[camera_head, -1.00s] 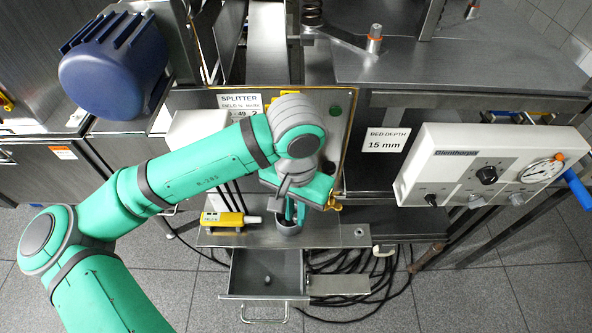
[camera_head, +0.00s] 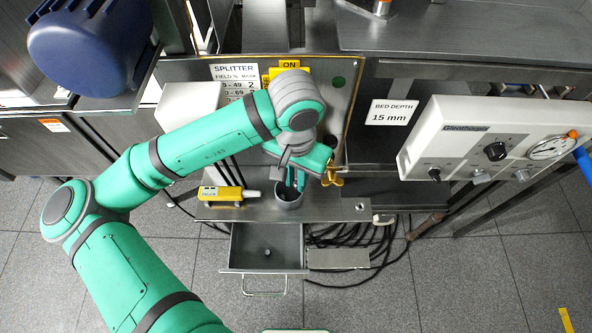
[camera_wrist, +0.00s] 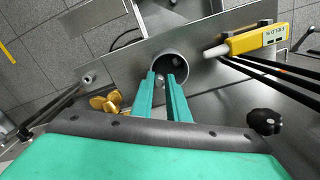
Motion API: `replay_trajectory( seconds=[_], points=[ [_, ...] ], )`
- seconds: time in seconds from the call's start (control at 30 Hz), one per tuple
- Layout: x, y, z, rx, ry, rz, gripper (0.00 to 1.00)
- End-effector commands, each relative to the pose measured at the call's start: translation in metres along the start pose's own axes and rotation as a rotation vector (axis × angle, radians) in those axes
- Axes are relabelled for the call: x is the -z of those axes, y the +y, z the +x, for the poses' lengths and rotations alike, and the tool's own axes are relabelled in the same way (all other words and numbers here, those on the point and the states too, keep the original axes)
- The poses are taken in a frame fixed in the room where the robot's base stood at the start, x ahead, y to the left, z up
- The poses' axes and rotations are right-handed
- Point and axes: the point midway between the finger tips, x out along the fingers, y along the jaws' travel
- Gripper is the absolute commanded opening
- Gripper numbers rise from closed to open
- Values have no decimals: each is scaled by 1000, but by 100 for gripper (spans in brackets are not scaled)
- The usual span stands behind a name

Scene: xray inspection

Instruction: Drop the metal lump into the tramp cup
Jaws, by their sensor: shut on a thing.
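The tramp cup (camera_head: 288,204), a grey round cup, stands upright on the steel shelf below the splitter panel. In the wrist view its open mouth (camera_wrist: 183,63) faces the camera. My gripper (camera_head: 294,181) points down at the cup, and its teal fingertips (camera_wrist: 162,75) overlap the mouth. The fingers are shut on a small grey thing, which looks like the metal lump (camera_wrist: 160,80); it is mostly hidden between them. I cannot tell how deep the tips are inside the cup.
A yellow handheld device (camera_head: 222,194) lies on the shelf left of the cup. Brass-coloured parts (camera_wrist: 104,101) are close beside my fingers. An open drawer (camera_head: 240,263) below holds a small grey piece (camera_head: 267,252). Black cables lie on the floor.

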Motion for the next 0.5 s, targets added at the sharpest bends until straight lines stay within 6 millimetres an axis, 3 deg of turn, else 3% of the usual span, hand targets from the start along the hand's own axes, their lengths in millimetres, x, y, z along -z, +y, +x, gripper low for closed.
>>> replay_trajectory(
  seconds=[0.2, 0.5],
  points=[
    [0, 0, 16, -1, 0, 0, 0],
    [0, 0, 19, 0, 0, 0, 0]
  ],
)
